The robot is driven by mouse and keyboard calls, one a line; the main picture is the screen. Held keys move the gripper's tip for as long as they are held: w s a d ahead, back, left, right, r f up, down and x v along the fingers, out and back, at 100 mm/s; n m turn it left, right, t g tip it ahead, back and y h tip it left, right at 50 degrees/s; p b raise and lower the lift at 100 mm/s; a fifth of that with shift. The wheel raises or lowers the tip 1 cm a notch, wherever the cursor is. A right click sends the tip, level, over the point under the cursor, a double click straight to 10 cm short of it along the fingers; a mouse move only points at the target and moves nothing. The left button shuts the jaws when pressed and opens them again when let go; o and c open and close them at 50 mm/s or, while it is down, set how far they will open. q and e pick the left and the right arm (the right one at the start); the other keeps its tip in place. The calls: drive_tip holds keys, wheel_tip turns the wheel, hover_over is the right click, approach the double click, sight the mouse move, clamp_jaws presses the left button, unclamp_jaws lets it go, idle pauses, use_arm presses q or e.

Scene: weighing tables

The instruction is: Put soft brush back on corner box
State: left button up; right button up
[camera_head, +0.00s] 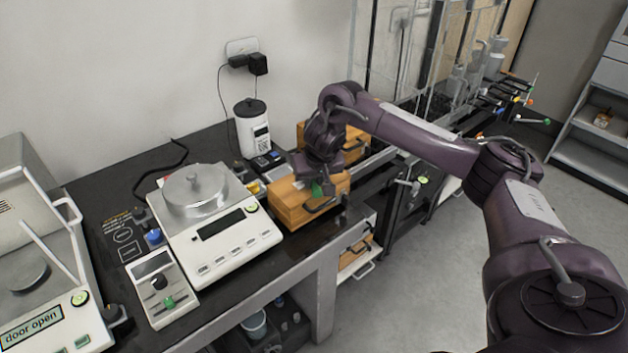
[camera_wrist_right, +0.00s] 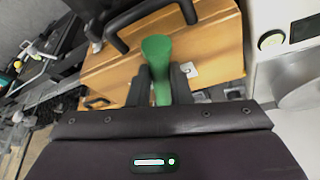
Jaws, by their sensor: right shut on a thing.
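My right gripper (camera_head: 312,174) is shut on a green brush (camera_head: 317,188). In the right wrist view the green brush (camera_wrist_right: 157,52) stands out between the two fingers of the right gripper (camera_wrist_right: 160,84). The corner box (camera_head: 292,209) is a wooden box with a dark handle near the table's corner, and the gripper with the brush is right over its top. The box (camera_wrist_right: 212,45) also fills the middle of the right wrist view behind the brush. I cannot tell whether the brush touches the box. My left gripper is not in view.
A white balance (camera_head: 222,238) with a round metal pan stands left of the box. A second wooden box (camera_head: 352,149) and a white bottle with a black lid (camera_head: 252,132) stand behind it. A glass enclosure (camera_head: 432,52) rises at the back right. The floor (camera_head: 420,270) in front is clear.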

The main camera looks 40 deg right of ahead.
drive_tip(key=o, duration=0.8)
drive_tip(key=shift+f, duration=0.1)
drive_tip(key=shift+c, duration=0.2)
drive_tip(key=shift+r, duration=0.25)
drive_tip(key=shift+v, duration=1.15)
drive_tip(key=p+v, duration=0.6)
drive_tip(key=v, duration=0.3)
drive_tip(key=shift+s+r, duration=0.2)
drive_tip(key=shift+s, duration=0.05)
drive_tip(key=shift+a, duration=0.15)
